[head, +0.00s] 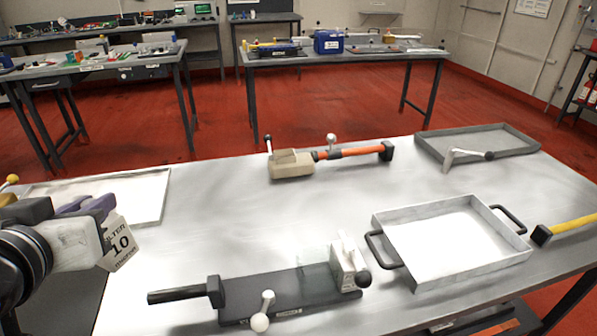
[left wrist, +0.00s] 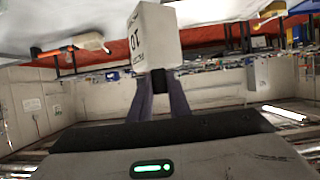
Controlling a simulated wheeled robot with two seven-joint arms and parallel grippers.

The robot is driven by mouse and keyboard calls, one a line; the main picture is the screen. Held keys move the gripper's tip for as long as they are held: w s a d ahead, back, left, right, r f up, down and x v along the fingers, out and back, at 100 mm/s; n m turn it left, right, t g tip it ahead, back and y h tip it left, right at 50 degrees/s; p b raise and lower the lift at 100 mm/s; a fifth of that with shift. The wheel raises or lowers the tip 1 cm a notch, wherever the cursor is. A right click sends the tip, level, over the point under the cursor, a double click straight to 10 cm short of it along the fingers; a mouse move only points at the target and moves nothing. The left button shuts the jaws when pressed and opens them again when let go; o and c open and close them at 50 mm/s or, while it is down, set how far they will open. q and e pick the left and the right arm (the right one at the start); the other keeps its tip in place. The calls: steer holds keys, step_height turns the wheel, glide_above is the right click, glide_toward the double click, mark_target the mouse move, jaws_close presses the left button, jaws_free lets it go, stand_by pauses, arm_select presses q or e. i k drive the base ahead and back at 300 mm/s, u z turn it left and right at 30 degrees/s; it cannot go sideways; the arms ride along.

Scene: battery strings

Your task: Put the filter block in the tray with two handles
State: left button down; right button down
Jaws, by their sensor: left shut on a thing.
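The filter block (head: 119,243) is a whitish block with a "10" label, at the left of the head view. My left gripper (head: 98,218) is shut on it and holds it over the table's left part. In the left wrist view the block (left wrist: 154,40) sits between the fingertips of the gripper (left wrist: 160,82). The tray with two handles (head: 460,275) is a grey metal tray at the right of the table, with black handles on its left and right sides. It looks empty. My right gripper is not in view.
A dark fixture (head: 275,295) with a clear cover stands at the front middle. An orange-handled tool (head: 350,153) lies at the back. A low tray (head: 150,222) is at left, another grey tray (head: 425,150) at back right. A yellow-handled tool (head: 572,227) lies at right. The table's middle is clear.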

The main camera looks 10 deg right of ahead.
mark_target(447, 241)
steer(key=k, duration=1.45)
steer(key=z, duration=1.2)
steer(key=i, duration=1.8)
steer(key=u, duration=0.65)
